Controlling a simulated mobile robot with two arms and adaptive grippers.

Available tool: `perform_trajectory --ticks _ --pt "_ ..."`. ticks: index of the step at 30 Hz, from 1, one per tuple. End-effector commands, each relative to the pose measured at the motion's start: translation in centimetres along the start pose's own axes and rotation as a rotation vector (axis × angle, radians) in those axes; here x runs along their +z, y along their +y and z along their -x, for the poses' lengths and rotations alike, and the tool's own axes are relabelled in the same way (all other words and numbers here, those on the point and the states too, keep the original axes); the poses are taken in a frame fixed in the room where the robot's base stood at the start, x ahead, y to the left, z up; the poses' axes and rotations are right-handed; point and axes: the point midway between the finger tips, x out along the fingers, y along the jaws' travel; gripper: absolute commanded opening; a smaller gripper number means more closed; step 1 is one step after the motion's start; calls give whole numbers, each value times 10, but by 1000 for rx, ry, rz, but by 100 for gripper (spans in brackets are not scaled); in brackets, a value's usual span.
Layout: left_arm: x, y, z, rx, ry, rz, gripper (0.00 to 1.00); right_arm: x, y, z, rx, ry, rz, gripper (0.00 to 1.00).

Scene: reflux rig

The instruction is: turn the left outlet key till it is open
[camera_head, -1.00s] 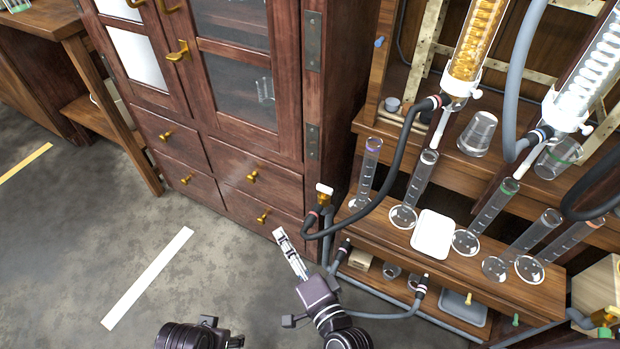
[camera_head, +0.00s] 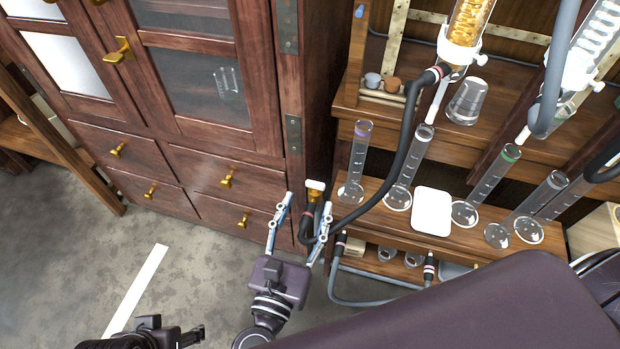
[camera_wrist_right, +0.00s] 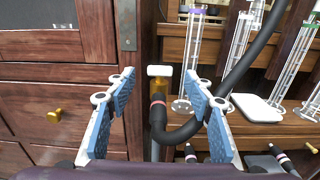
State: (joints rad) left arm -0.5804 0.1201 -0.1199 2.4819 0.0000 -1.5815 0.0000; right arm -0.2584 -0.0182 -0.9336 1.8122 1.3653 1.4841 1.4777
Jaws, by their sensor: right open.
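The left outlet key is a small white handle (camera_head: 315,185) on a brass tap (camera_head: 314,195), with a dark hose joined below it by the cabinet's right corner. In the right wrist view the white key (camera_wrist_right: 160,71) lies crosswise, between and just beyond my fingertips. My right gripper (camera_head: 307,203) is open, its pale fingers on either side of the tap. No contact with the key shows, and how deep it lies between the fingers is unclear. My left gripper (camera_head: 188,337) is low at the left, dark and partly cut off; its jaws cannot be read.
The wooden cabinet (camera_head: 190,170) stands close to the left of the tap. Glass cylinders (camera_head: 356,160) and a white plate (camera_head: 431,211) stand on the shelf at right. The black hose (camera_head: 390,180) loops up from the tap.

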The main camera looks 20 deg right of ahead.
Motion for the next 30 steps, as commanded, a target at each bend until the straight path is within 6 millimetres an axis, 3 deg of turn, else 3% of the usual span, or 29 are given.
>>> perform_trajectory --ticks 12,23,30 --pt "0 0 1 0 0 0 52 2 0 -62 3 -7 4 48" --pt "0 0 1 0 0 0 52 1 0 -69 2 -5 5 48" --pt "0 0 1 0 0 0 52 1 0 -69 2 -4 5 24"
